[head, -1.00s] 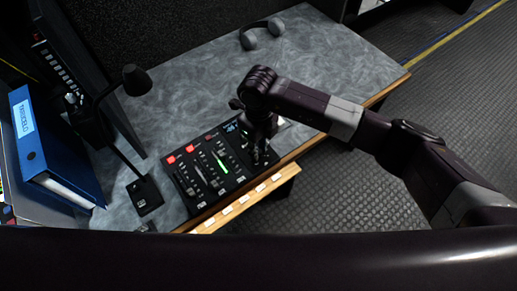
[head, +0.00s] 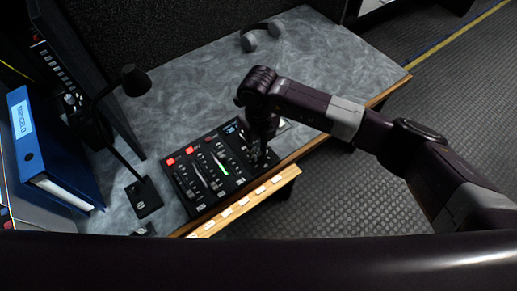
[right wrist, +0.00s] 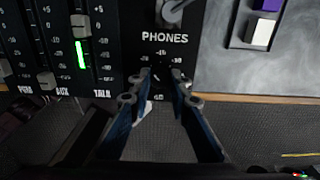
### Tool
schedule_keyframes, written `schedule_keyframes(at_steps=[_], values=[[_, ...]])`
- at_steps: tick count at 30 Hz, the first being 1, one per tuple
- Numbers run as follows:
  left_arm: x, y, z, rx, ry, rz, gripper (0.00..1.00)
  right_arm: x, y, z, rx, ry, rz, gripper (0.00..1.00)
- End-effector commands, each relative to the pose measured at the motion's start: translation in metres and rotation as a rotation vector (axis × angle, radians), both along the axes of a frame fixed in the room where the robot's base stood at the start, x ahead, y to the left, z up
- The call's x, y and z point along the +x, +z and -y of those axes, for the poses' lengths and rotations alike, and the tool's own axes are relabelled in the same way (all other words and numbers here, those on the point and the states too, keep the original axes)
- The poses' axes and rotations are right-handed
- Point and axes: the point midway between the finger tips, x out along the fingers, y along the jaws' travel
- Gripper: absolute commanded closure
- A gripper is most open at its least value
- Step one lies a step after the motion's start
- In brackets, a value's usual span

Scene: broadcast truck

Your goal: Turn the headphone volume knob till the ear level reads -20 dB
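The black mixer panel (head: 190,183) lies on the desk with red buttons, faders and a lit green meter. A small display (head: 231,128) at its top right shows pale digits, perhaps -36, too small to be sure. My right gripper (head: 262,153) is over the panel's right end, pointing down. In the right wrist view, its fingers (right wrist: 162,73) stand apart just below the PHONES label (right wrist: 165,37), with dial-like numbers around the tips. Whether a knob sits between them is unclear. A grey knob (right wrist: 172,12) shows above the label. My left gripper is out of view.
Headphones (head: 262,36) lie at the desk's back. A wooden ledge (head: 245,205) runs along the front. The desk behind the panel is clear.

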Motion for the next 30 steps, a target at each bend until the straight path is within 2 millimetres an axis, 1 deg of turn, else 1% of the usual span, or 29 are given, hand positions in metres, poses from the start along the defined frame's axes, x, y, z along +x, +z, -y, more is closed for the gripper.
schedule_keyframes(at_steps=[1,4,5,12,16,20,27,30], values=[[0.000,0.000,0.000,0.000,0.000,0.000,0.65,0.001,0.001,0.000,0.001,0.000,0.003,0.77],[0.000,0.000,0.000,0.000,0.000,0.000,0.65,0.001,0.001,0.000,0.001,0.000,0.003,0.66],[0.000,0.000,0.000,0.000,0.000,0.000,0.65,0.001,0.001,0.000,0.001,0.000,0.003,0.65],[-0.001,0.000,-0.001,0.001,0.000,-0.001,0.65,0.000,0.001,0.000,0.001,0.001,0.001,0.65],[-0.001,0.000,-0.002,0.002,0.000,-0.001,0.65,0.001,0.009,0.000,0.002,0.002,0.002,0.65],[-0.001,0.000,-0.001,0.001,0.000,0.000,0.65,0.002,0.030,0.000,0.001,0.002,0.005,0.65],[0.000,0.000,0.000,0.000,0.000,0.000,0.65,0.002,0.082,0.000,0.001,0.002,0.007,0.65],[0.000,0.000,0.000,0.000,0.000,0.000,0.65,0.002,0.099,0.000,0.001,0.001,0.005,0.65]])
